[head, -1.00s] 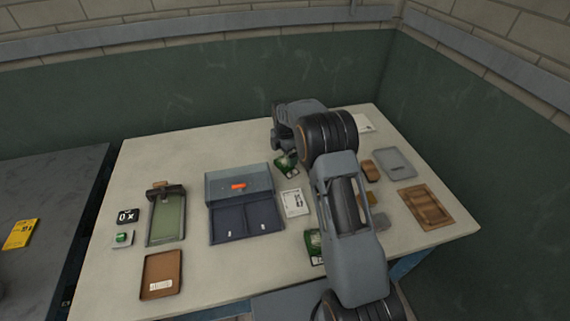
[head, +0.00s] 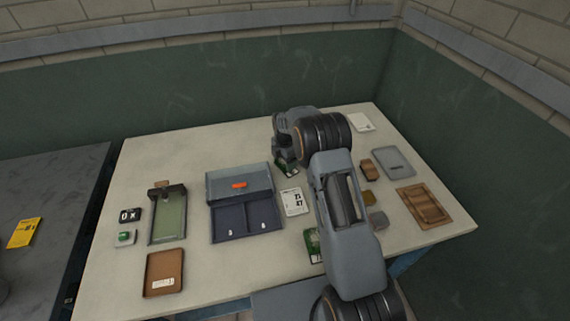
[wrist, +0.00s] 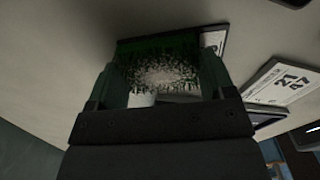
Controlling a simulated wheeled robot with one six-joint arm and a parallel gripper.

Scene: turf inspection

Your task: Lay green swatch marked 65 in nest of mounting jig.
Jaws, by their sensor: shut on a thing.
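My gripper (wrist: 163,78) is shut on a dark green swatch (wrist: 165,46) with a pale, speckled centre. A white label shows at its right edge, too cut off to read. In the head view the swatch (head: 288,169) shows in part below my gripper, at the back of the table; I cannot tell whether it touches the tabletop. Another green swatch (head: 312,243) lies nearer the front, partly behind my arm. No 65 is legible. A green-bedded frame with a dark crossbar (head: 167,222) stands at left, and a brown recessed frame (head: 425,207) at right; I cannot tell which is the mounting jig.
A blue-grey two-bay box (head: 245,218) with an orange mark stands mid-table. A white numbered card (head: 293,202) lies between it and my arm. A brown tray (head: 163,272) is front left, a grey tray (head: 394,163) back right. Bare tabletop (head: 225,150) lies behind the box.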

